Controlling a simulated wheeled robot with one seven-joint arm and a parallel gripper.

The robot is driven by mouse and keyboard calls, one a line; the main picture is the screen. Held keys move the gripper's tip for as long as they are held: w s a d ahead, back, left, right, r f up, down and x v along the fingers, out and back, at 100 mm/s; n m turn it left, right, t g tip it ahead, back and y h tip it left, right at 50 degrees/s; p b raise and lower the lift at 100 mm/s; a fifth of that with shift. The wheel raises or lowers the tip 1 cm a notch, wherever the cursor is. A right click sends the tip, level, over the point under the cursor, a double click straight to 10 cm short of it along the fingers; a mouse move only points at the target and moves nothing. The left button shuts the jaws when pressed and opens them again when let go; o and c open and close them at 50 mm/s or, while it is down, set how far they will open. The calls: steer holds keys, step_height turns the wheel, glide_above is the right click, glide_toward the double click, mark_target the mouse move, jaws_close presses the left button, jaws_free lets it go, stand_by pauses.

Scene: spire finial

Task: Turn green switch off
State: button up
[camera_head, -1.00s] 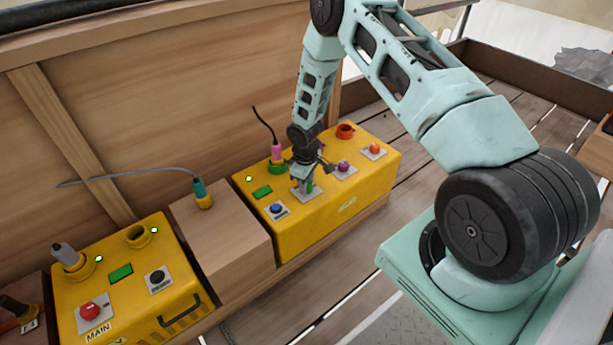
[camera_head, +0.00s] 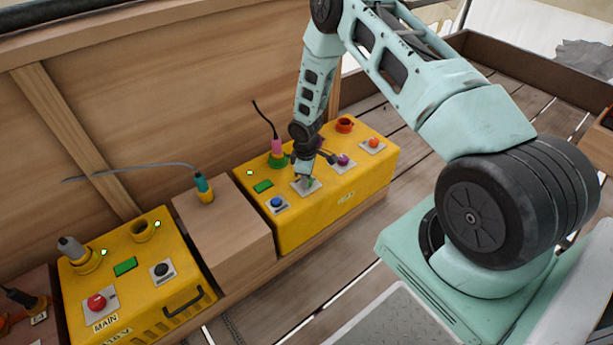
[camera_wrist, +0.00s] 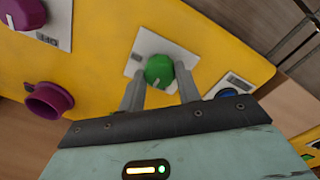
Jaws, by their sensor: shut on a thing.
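The green switch (camera_wrist: 160,70) is a round knob with a pale pointer line, set on a white plate (camera_wrist: 147,46) on the yellow box. My gripper (camera_wrist: 161,86) has its two fingers on either side of the knob, shut on it, in the wrist view. In the head view my gripper (camera_head: 306,180) points down at the same plate (camera_head: 298,189) on the right yellow box (camera_head: 318,222). The knob is mostly hidden there by the fingers.
A blue knob (camera_head: 277,202) and a purple knob (camera_head: 343,160) flank the green switch closely. A second yellow box (camera_head: 135,285) stands at left, beyond a wooden block (camera_head: 235,240).

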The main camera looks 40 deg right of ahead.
steer(key=o, duration=1)
steer(key=shift+r, duration=0.1)
steer(key=r+p, duration=0.1)
steer(key=r, duration=0.4)
steer(key=r+p, duration=0.2)
steer(key=r, duration=0.4)
steer(key=r+p, duration=0.2)
steer(key=r, duration=0.4)
steer(key=shift+s+a+r, duration=0.15)
steer(key=shift+s+a, duration=0.1)
steer(key=shift+a, duration=0.05)
